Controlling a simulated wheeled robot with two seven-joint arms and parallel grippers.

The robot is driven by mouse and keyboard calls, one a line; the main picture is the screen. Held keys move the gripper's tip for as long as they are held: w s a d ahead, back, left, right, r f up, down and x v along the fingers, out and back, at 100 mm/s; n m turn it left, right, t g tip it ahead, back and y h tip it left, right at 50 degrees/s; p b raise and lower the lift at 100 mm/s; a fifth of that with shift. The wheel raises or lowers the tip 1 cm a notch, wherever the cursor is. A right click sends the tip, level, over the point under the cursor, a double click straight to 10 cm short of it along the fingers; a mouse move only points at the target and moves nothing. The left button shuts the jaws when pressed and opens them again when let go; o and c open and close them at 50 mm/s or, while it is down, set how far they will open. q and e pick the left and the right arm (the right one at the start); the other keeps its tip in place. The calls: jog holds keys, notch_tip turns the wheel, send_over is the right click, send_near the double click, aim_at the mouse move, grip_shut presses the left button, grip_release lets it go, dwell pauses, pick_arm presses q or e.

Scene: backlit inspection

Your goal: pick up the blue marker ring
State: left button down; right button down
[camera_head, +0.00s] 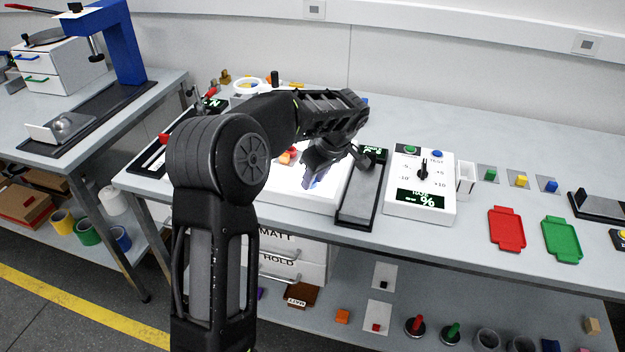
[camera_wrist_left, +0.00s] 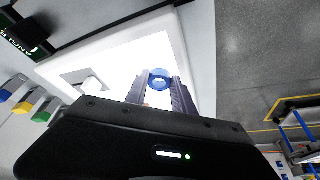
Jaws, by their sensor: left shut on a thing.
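The blue marker ring (camera_wrist_left: 159,74) shows in the left wrist view between the tips of my two dark fingers, over a bright white light panel (camera_wrist_left: 119,62). My left gripper (camera_wrist_left: 161,88) is shut on the ring. In the head view my left gripper (camera_head: 313,180) points down over the lit panel (camera_head: 338,187), and a bit of blue shows at its tips. My own arm hides much of the panel there. I cannot tell whether the ring still touches the panel. My right gripper is not in view.
Right of the panel are a dark strip (camera_head: 361,196), a white control box with a knob (camera_head: 420,208), and red (camera_head: 506,229) and green (camera_head: 561,240) trays. Small orange pieces (camera_head: 287,155) lie on the panel behind my wrist. The bench's front edge is close.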

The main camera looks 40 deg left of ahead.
pick_arm(q)
notch_tip(320, 180, up, 10)
jog(key=shift+b, duration=0.4)
dwell(0.6)
